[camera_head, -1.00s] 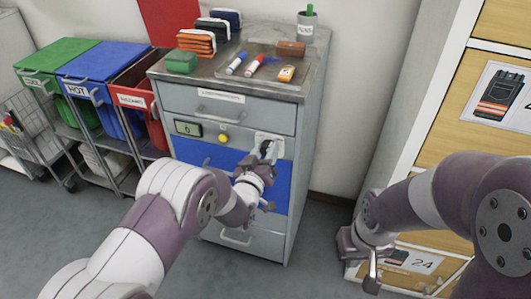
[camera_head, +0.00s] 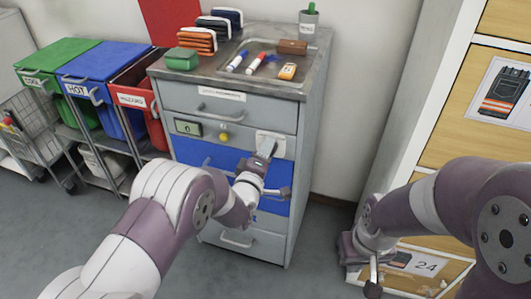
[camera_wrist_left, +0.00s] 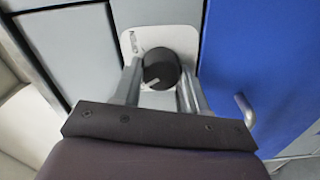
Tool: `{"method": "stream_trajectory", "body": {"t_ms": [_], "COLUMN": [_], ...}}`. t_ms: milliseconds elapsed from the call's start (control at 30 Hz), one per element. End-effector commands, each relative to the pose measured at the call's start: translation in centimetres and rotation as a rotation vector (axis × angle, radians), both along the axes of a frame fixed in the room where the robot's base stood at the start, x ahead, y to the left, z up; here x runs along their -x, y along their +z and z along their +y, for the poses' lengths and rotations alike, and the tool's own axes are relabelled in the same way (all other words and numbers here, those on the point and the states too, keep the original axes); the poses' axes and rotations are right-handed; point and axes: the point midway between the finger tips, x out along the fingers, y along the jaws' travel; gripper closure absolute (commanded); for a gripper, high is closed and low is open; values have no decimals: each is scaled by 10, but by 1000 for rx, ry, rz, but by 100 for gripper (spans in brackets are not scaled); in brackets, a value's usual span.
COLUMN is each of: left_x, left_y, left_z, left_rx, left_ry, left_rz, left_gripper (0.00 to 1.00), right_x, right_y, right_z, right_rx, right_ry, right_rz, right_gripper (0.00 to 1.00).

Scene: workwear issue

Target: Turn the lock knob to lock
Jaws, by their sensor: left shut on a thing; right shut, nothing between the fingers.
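The black round lock knob (camera_wrist_left: 161,68) sits on a pale plate (camera_wrist_left: 130,42) on the cabinet front, shown in the left wrist view. A light pointer mark on the knob points to the lower left there. My left gripper (camera_wrist_left: 160,88) is shut on the knob, with one finger on each side. In the head view my left gripper (camera_head: 267,150) covers the knob, and part of the plate (camera_head: 278,141) shows around it. My right gripper (camera_head: 372,268) is shut and empty, low at the right by the wooden drawers.
The grey cabinet (camera_head: 300,130) has a blue front panel, a small green display (camera_head: 187,127) and a yellow button (camera_head: 224,136). Pouches, markers and a tray stand on top. Coloured bins (camera_head: 107,75) stand at the left, a wooden drawer unit (camera_head: 462,110) at the right.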

Motion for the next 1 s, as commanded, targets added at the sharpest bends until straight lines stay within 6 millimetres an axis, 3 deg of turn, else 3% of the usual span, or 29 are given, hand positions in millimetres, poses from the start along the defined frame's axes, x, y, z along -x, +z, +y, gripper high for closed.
{"method": "stream_trajectory", "body": {"t_ms": [400, 1000], "left_x": [1, 1], "left_y": [-3, -3], "left_z": [0, 0], "left_rx": [203, 246], "left_ry": [0, 0], "left_rz": [70, 85], "left_gripper": [88, 88], "right_x": [0, 0], "right_y": [-5, -6], "right_z": [0, 0], "right_rx": [0, 0], "right_ry": [0, 0], "right_rz": [0, 0], "right_gripper": [100, 100]}}
